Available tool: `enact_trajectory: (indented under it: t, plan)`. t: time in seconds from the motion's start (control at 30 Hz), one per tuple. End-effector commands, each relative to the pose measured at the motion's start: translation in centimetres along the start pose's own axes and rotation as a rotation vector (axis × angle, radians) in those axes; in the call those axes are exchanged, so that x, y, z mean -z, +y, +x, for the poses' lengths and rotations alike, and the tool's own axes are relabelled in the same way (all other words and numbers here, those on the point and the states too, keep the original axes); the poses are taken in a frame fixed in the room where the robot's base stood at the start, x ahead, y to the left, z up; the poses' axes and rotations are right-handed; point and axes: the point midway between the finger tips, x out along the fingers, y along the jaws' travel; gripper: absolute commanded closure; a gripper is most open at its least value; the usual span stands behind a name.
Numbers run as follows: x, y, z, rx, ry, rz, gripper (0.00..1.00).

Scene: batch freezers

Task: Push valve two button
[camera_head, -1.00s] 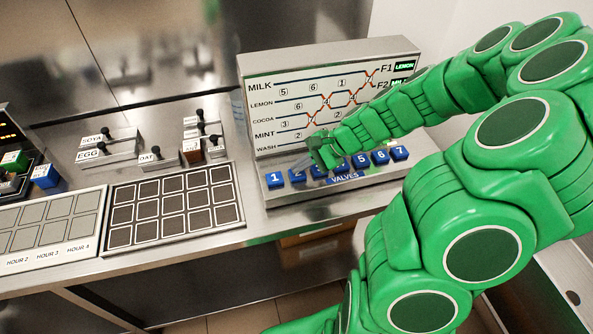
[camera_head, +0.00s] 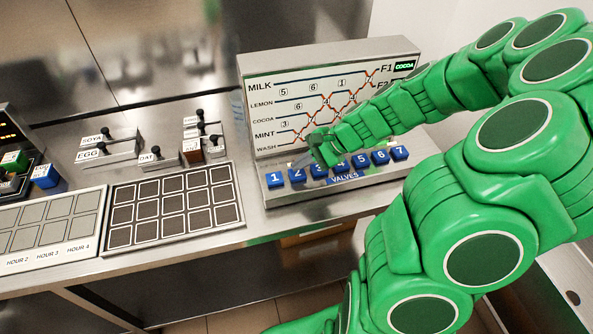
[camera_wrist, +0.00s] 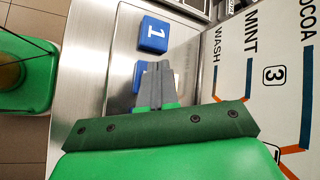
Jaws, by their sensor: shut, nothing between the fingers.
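The valve two button (camera_head: 297,175) is a blue block marked 2 in the numbered row on the sloped front of the valve panel. My gripper (camera_head: 308,161) is just above and behind it in the head view, fingers pointing left and down. In the wrist view my gripper's grey fingers (camera_wrist: 159,68) are together and empty. They partly cover a blue button (camera_wrist: 141,72), whose number is hidden. I cannot tell whether the fingertips touch it. The valve one button (camera_wrist: 153,35) is fully visible beyond the fingertips.
The upright diagram board (camera_head: 290,90) stands close behind the buttons. Buttons five (camera_head: 362,162), six (camera_head: 380,157) and seven (camera_head: 399,153) lie to the right. A dark grid tray (camera_head: 172,210) and small levers (camera_head: 185,115) are on the steel counter to the left.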

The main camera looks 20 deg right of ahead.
Motion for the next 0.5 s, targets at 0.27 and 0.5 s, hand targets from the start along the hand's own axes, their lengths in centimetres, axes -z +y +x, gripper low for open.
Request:
enact_trajectory:
  t: [0.27, 0.5]
  plan:
    - [-0.36, -0.34, -0.46, 0.0, -0.001, -0.001, 1.0]
    - [-0.42, -0.4, -0.52, 0.001, -0.001, 0.0, 1.0]
